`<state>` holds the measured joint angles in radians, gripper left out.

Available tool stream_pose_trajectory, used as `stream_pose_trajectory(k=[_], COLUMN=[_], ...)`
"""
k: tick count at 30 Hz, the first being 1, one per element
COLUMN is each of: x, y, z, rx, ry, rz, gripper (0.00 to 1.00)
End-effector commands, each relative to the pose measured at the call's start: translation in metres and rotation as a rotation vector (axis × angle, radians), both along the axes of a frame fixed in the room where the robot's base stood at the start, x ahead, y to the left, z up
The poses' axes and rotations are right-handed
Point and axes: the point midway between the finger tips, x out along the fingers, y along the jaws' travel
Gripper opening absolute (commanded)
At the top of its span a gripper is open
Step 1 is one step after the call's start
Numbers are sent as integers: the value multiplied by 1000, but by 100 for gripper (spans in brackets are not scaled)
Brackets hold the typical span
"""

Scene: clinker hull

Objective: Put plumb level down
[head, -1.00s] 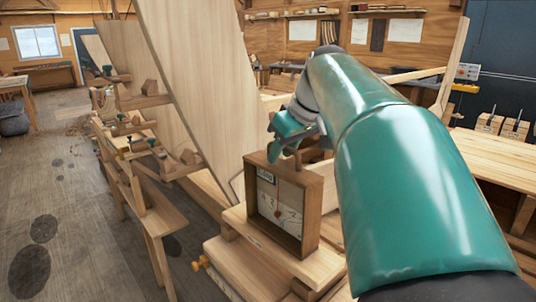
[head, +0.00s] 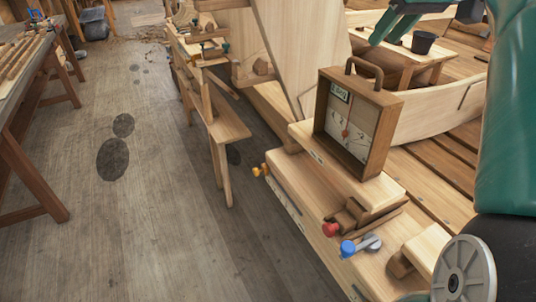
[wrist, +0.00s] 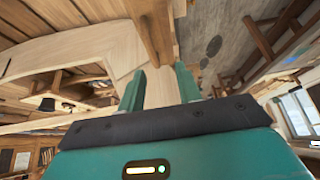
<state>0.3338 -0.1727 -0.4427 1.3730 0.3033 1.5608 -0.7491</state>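The plumb level (head: 352,122) is a square wooden box with a pale dial face, a small display and an arched wooden handle on top. It stands upright on a pale wooden block (head: 345,170) right of centre in the head view. My gripper (head: 392,28) is at the upper right of the head view, above and to the right of the handle and apart from it. In the wrist view, its two green fingers (wrist: 160,88) stand apart with nothing held between them. I cannot make out the level in the wrist view.
A red knob (head: 331,230) and a blue knob (head: 348,249) sit on the bench in front of the level. A dark bucket (head: 424,42) stands behind on a small wooden bench. A trestle table (head: 30,90) is at the left; the floor between is clear.

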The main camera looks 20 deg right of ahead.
Motion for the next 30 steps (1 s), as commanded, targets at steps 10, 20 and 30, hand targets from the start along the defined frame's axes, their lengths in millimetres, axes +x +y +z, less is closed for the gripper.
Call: stream_pose_trajectory(k=[10, 20, 30], x=[9, -38, -51], y=[136, 250, 263], z=[-119, -258, -287], rx=[68, 2, -16], ry=[33, 35, 28], rz=[-19, -18, -22], gripper=[34, 34, 34])
